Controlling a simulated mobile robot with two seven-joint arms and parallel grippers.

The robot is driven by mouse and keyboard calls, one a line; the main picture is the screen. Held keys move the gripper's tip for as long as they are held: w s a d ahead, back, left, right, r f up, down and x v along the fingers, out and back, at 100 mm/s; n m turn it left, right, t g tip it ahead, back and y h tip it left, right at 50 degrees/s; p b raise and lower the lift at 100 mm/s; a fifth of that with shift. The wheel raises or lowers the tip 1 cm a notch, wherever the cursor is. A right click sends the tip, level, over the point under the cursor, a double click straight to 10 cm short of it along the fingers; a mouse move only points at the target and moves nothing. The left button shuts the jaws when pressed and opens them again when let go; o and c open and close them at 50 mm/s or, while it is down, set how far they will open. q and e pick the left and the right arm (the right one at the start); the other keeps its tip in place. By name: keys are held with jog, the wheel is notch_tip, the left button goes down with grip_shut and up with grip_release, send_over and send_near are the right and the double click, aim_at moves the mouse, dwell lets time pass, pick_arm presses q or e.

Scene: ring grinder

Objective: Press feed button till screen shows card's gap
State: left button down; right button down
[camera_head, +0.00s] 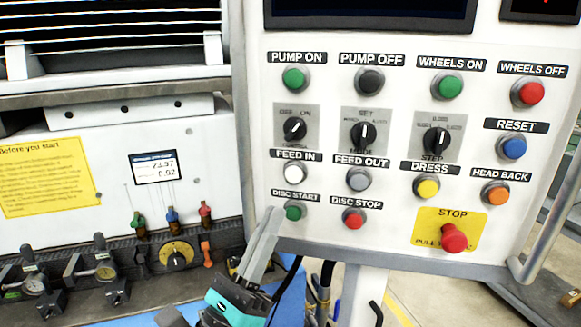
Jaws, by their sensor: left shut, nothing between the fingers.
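The control panel (330,222) carries a white FEED IN button (294,173) and a grey FEED OUT button (358,179). A small screen (156,180) on the machine at left shows two lines of digits, which look like 23.97 and 0.02. A yellow card (45,190) headed "Before you start" hangs at far left; its smaller text is too small to read. My left gripper (273,212) is shut and empty. Its fingers point up, with the tips below and left of FEED IN and just left of the DISC START button (294,211). My right gripper is out of view.
A red STOP button (453,238) is at the panel's lower right. DISC STOP (354,217) and several other buttons and knobs are close by. A metal handle (545,235) edges the panel's right. Gauges and small valves (105,271) line the machine's lower left.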

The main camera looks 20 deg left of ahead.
aim_at(294, 174)
pick_arm(q)
jog(key=shift+s, duration=0.1)
jog(key=shift+w+b, duration=0.6)
jog(key=shift+w, duration=3.85)
jog(key=shift+w, duration=0.1)
jog(key=shift+w+b, duration=0.3)
